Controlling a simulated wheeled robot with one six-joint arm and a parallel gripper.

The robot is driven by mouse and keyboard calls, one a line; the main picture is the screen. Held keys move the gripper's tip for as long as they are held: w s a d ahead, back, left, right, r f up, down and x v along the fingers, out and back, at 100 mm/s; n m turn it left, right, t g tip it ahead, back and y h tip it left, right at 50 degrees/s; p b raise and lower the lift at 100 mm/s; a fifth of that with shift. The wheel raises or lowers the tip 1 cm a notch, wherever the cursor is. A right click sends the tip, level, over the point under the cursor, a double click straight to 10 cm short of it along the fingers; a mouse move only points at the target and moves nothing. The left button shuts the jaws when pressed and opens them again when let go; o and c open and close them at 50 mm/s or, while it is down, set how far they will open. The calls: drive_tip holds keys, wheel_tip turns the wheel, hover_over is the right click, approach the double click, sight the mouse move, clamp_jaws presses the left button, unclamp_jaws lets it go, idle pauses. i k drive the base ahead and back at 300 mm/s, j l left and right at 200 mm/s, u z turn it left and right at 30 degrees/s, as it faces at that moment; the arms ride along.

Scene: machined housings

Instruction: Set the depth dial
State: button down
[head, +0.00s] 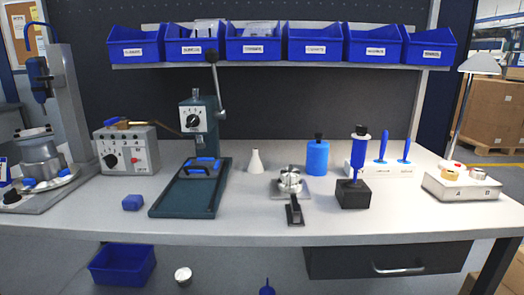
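A white dial face with a black knob and marks around it (193,121) sits on the front of the dark green press (199,112). It looks like the depth dial; its marks are too small to read. The press has a lever with a black ball (212,57) standing up at its right. Its green base (187,202) holds a blue-and-grey fixture (204,166). A grey control box (127,150) left of the press carries a black knob (111,161) and a red button (134,160). My gripper is not in view.
The white bench (250,222) has free room along its front edge. A blue block (133,202) lies left of the press base. Blue bins (254,48) line the shelf above.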

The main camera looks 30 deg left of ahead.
sight(192, 120)
drive_tip(key=u, duration=1.65)
